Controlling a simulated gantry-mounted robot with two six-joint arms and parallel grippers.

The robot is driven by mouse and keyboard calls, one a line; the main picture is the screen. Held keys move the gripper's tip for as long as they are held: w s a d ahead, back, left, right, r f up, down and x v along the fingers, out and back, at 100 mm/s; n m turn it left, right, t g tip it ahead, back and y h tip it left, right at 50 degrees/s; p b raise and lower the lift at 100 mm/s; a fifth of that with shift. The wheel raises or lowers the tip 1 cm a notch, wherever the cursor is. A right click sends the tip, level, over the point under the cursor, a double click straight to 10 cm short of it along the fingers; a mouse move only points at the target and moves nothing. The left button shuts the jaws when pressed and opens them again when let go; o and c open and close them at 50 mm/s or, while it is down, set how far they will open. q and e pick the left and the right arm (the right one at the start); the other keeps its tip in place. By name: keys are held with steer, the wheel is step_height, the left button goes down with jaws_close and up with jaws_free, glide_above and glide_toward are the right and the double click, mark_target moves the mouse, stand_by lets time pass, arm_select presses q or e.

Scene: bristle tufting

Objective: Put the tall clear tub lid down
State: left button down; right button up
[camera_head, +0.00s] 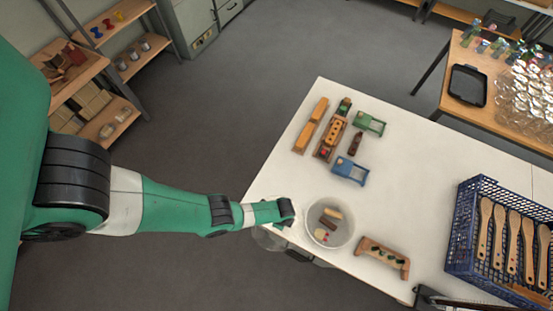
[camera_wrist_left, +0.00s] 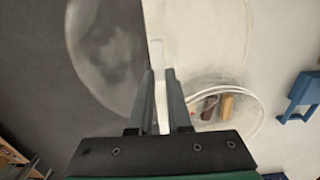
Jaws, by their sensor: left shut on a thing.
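The clear lid (camera_wrist_left: 105,55) is a wide, see-through disc in the left wrist view, with a pale upright grip (camera_wrist_left: 158,95). My left gripper (camera_wrist_left: 160,92) is shut on that grip. In the head view my left gripper (camera_head: 290,222) is at the table's near-left edge, with the faint lid (camera_head: 268,240) partly beyond the edge. The round clear tub (camera_head: 310,236) stands open on the table just right of the gripper, with brown, tan and pale pieces inside. It also shows in the left wrist view (camera_wrist_left: 258,122). A dark part, possibly my right gripper (camera_head: 428,297), shows at the bottom edge; its jaws are unclear.
A wooden holder (camera_head: 383,257) stands right of the tub. A blue crate (camera_head: 462,235) of wooden brush handles is at the right. A blue piece (camera_head: 350,170), a green piece (camera_head: 369,123) and wooden blocks (camera_head: 318,110) lie farther back. White table (camera_head: 270,185) is bare left of the tub.

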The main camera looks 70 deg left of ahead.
arm_select(q)
steer(key=shift+w+a+f+b, duration=0.2)
steer(key=shift+f+b, duration=0.1)
steer(key=w+a+f+b, duration=0.1)
steer(key=a+f+b, duration=0.1)
steer(key=a+b, duration=0.1)
steer(key=w+a+f+b, duration=0.1)
steer(key=a+f+b, duration=0.2)
steer(key=a+b, duration=0.1)
steer(key=w+a+f+b, duration=0.1)
steer(key=a+f+b, duration=0.2)
steer(key=a+b, duration=0.1)
steer(key=shift+w+a+f, duration=0.1)
steer(key=shift+a+f, duration=0.05)
steer(key=shift+f, duration=0.1)
steer(key=shift+w+a+f+b, duration=0.1)
steer(key=shift+a+b, duration=0.15)
steer(key=shift+b, duration=0.15)
steer(key=shift+a, duration=0.1)
steer(key=f+b, duration=0.1)
steer(key=b, duration=0.1)
steer(key=f+b, duration=0.2)
steer(key=shift+w+a+f, duration=0.15)
steer(key=shift+a+f, duration=0.15)
steer(key=shift+a, duration=0.1)
steer(key=shift+f, duration=0.25)
steer(key=c, duration=0.9)
jaws_free()
steer(key=shift+r, duration=0.1)
steer(key=shift+o, duration=0.2)
